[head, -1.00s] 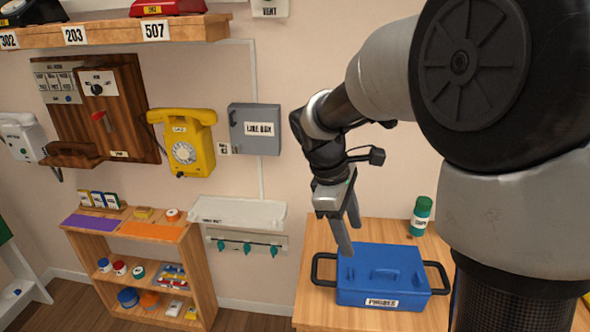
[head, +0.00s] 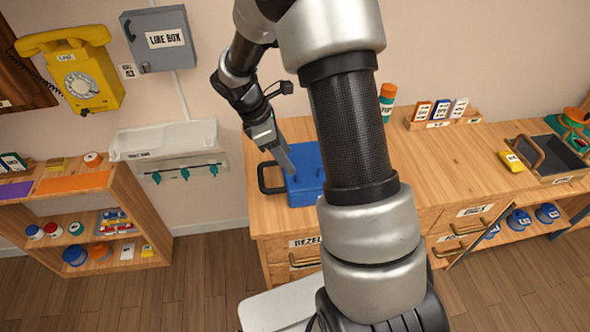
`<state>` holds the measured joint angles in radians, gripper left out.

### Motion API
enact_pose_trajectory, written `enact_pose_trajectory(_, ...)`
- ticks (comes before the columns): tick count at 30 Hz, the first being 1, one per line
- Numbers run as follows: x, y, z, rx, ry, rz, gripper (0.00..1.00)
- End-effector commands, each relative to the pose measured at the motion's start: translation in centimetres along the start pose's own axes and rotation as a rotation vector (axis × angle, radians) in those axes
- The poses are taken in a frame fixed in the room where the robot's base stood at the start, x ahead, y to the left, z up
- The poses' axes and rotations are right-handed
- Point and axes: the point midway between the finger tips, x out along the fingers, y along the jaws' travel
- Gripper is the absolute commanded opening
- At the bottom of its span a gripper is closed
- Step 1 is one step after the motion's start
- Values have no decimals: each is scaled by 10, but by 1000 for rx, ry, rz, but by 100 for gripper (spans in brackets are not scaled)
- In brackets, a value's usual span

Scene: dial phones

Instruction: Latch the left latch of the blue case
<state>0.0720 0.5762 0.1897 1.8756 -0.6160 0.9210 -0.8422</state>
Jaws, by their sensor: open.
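The blue case (head: 303,191) sits on the wooden counter in the head view, its lid down. Its left black handle (head: 268,178) shows; its right part and front label are hidden behind my arm. The left latch cannot be made out at this size. My gripper (head: 287,167) is open and empty, pointing down at the left part of the case lid. I cannot tell whether the fingertips touch the case.
The counter (head: 446,165) is bare to the right of my arm. A bottle (head: 387,100) and a card rack (head: 442,113) stand at its back. A dark tray (head: 560,150) is at the far right. A white wall shelf (head: 165,138) hangs left of the case.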

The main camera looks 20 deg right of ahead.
Motion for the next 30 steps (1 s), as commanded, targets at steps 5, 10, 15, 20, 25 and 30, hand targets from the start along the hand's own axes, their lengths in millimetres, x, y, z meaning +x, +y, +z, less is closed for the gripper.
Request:
enact_pose_trajectory(5, 38, -1, 0, -1, -1, -3, 52)
enact_pose_trajectory(10, 60, 0, 0, -2, 0, -1, 52)
enact_pose_trajectory(15, 69, 0, 0, 0, 1, 0, 52)
enact_pose_trajectory(20, 70, 0, 0, 0, 1, 1, 52)
enact_pose_trajectory(25, 70, 0, 0, 0, 0, 1, 41)
enact_pose_trajectory(30, 70, 0, 0, 0, 0, 1, 13)
